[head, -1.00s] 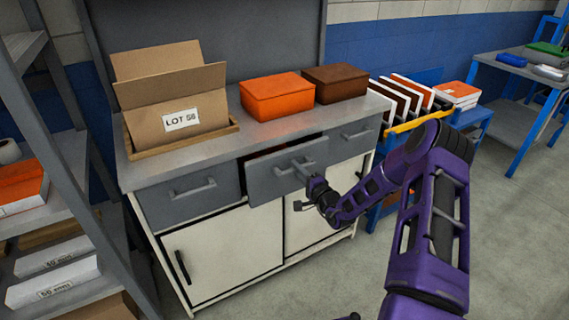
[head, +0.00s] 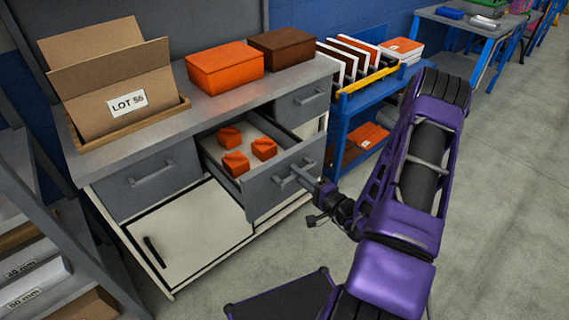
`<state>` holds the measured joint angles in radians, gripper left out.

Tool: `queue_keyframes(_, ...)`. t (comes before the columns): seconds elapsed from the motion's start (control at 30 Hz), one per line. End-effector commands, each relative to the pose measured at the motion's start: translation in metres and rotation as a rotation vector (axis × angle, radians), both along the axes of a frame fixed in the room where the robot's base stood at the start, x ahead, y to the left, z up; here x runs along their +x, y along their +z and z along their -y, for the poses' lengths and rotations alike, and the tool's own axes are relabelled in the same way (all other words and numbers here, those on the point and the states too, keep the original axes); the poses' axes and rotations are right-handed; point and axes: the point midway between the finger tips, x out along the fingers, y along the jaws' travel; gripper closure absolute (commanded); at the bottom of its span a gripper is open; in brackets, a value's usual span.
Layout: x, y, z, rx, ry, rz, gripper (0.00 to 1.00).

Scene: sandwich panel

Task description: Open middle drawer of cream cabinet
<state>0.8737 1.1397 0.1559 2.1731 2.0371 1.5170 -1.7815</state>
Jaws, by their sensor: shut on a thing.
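The cream cabinet (head: 205,226) has a grey top and a row of three grey drawers. Its middle drawer (head: 262,193) is pulled well out, and several orange blocks (head: 236,162) show inside it. My gripper (head: 312,181) is at the front of this drawer, shut on its bar handle (head: 294,177). The fingertips are small and partly hidden by the wrist. The left drawer (head: 148,180) and the right drawer (head: 302,102) are closed.
An open cardboard box (head: 115,90) marked LOT, an orange box (head: 224,68) and a brown box (head: 295,50) stand on the cabinet top. A blue cart (head: 350,110) stands close on the right. Shelving (head: 40,225) is at the left. Open floor (head: 490,200) lies at the right.

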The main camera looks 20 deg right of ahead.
Motion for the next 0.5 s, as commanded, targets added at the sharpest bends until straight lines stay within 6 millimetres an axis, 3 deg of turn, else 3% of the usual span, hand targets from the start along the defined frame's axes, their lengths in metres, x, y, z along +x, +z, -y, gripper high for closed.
queue_keyframes(0.2,-0.022,0.0,0.007,0.002,0.0,0.002,1.0)
queue_keyframes(0.5,-0.03,0.0,0.009,0.0,0.001,0.001,1.0)
